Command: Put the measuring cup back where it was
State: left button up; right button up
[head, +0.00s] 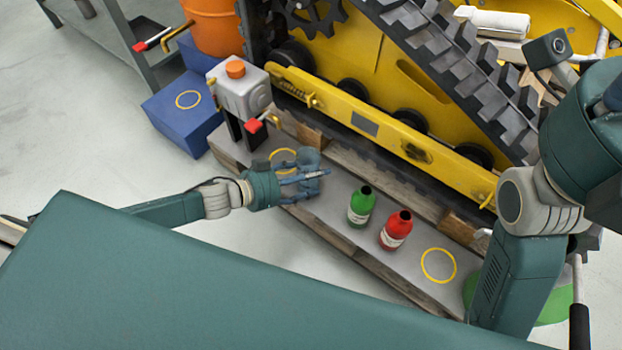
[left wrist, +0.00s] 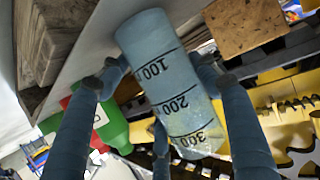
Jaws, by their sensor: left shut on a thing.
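The measuring cup (left wrist: 165,75) is a pale blue, see-through cylinder with black marks 100, 200 and 300, seen close in the left wrist view. My left gripper (head: 312,172) is shut around it, with fingers on both sides. In the head view the gripper is over the grey-topped plank, just right of a yellow ring (head: 284,149); the cup is hard to make out there. Another yellow ring (head: 438,248) is at the plank's right end, and a third (head: 188,92) is on a blue box. My right arm shows at the right, its gripper out of view.
A green bottle (head: 361,206) and a red bottle (head: 396,231) stand on the plank (head: 331,208) right of my left gripper. The yellow tracked carrier (head: 380,125) borders the plank's back. The blue box (head: 180,125) is at left.

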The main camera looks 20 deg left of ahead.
pick_arm(q)
jog(key=shift+f, duration=0.1)
jog(key=o, duration=1.4)
